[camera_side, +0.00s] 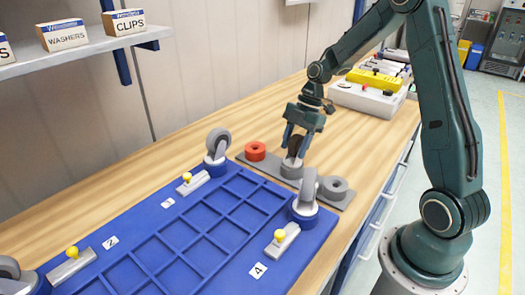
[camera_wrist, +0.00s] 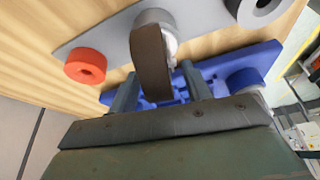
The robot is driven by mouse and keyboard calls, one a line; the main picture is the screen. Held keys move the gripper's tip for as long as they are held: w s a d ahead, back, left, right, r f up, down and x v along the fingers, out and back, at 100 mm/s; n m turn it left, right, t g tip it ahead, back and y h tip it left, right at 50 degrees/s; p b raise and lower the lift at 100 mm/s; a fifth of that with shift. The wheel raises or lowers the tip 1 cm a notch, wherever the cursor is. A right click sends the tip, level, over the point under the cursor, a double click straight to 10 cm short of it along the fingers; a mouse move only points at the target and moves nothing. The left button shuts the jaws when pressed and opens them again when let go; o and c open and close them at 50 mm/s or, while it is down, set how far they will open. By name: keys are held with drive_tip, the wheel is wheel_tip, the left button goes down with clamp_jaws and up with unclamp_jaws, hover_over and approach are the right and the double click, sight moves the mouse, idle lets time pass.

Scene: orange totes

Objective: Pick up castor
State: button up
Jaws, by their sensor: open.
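A castor with a dark brown wheel (camera_side: 296,145) stands upright in the middle of a grey holder strip (camera_side: 264,172) on the wooden bench. In the wrist view its wheel (camera_wrist: 150,65) stands in front of a grey round base (camera_wrist: 153,17). My gripper (camera_side: 296,152) points down over this castor, with a finger on either side of the wheel. In the wrist view the fingers (camera_wrist: 160,88) are apart, with gaps beside the wheel. Other castors with grey wheels stand at the blue plate's back corner (camera_side: 217,143), right corner (camera_side: 306,190) and left edge (camera_side: 9,268).
A red ring (camera_side: 255,151) and a grey ring (camera_side: 335,187) sit at the strip's ends, close to my gripper. The blue ribbed plate (camera_side: 165,212) carries yellow-knobbed clamps (camera_side: 283,238). A shelf with boxes (camera_side: 62,35) hangs at upper left.

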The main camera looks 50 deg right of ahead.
idle(0.3)
clamp_jaws()
drive_tip(key=shift+r, duration=0.2)
wheel_tip(320, 180, up, 20)
drive_tip(key=shift+f, duration=0.2)
idle(0.8)
idle(0.6)
